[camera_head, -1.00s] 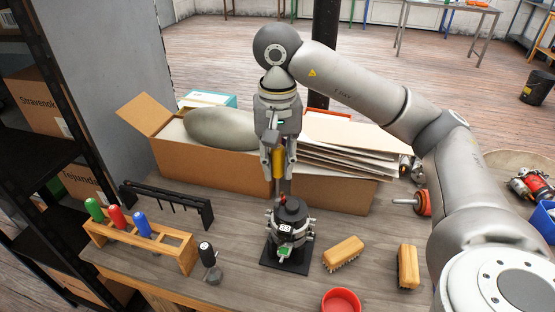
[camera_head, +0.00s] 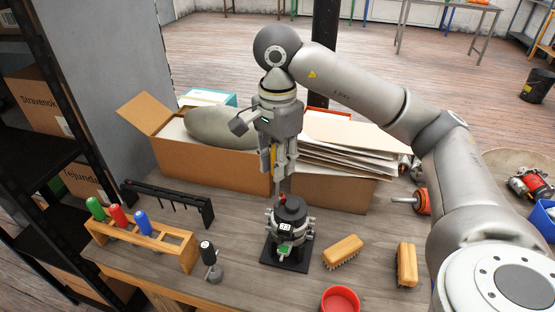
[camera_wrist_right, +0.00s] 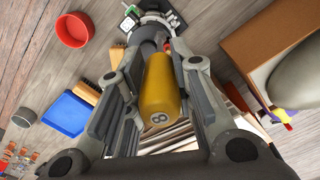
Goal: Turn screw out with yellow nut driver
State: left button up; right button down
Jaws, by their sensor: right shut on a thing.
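My right gripper (camera_head: 280,163) is shut on the yellow nut driver (camera_head: 273,160) and holds it upright over the alternator. In the right wrist view the driver's yellow handle (camera_wrist_right: 161,92), marked with an 8, sits between the two fingers. The alternator (camera_head: 290,232) stands on a black base plate (camera_head: 297,262) on the bench. The driver's shaft points down at the top of the alternator, where a small red part (camera_head: 282,199) shows. The screw itself is too small or hidden to make out. My left gripper is not in view.
A wooden rack (camera_head: 183,258) with green, red and blue handled drivers stands at left, by a black rack (camera_head: 168,203). Two brushes (camera_head: 344,250) and a red bowl (camera_head: 340,300) lie at right and front. Cardboard boxes (camera_head: 222,168) stand close behind the alternator.

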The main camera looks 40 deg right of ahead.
jog(key=m, duration=0.8)
jog(key=shift+p, duration=0.35)
jog(key=m, duration=0.4)
jog(key=shift+m, duration=0.3)
jog(key=m, duration=0.3)
jog(key=shift+p, duration=0.4)
jog(key=m, duration=0.4)
jog(key=shift+p, duration=0.3)
jog(key=m, duration=0.4)
jog(key=shift+p, duration=0.35)
jog(key=m, duration=0.4)
jog(key=shift+p, duration=0.4)
jog(key=m, duration=0.3)
jog(key=shift+f, duration=0.2)
